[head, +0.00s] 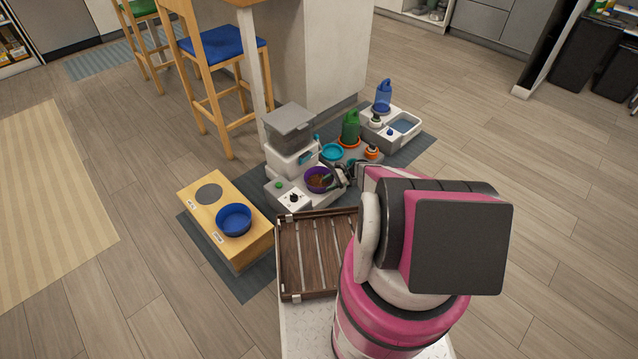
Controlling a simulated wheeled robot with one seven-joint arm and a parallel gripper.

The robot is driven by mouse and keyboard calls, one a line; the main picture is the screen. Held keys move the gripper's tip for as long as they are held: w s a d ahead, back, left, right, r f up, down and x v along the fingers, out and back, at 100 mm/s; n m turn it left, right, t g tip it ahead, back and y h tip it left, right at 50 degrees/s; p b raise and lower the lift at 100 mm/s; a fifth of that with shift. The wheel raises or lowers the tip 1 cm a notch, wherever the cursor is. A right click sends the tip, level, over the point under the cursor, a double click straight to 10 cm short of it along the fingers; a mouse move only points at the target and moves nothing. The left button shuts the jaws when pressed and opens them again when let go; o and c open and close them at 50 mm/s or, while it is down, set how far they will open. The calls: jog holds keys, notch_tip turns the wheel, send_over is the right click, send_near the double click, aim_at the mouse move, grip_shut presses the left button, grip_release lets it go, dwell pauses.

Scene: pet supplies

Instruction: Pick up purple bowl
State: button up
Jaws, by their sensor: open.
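The purple bowl (309,184) sits on a low white stand among pet supplies on the floor, in the middle of the head view. It holds brown contents that look like pet food. My gripper (335,177) is open at the bowl's right side, with a finger over or close to its rim. I cannot tell from this view whether it touches the bowl or whether the rim lies between the fingers. My pink and dark arm hides the area to the right of the gripper.
A white container with a grey lid (290,126) stands behind the bowl. A teal bowl (333,151), a green dispenser (350,128) and a blue dispenser (383,96) stand farther back. A wooden stand (245,247) with a blue bowl (234,219) is left. A slatted wooden tray (306,290) is nearer.

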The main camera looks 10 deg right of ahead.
grip_shut()
jog(key=shift+r, duration=0.1)
dwell(0.3)
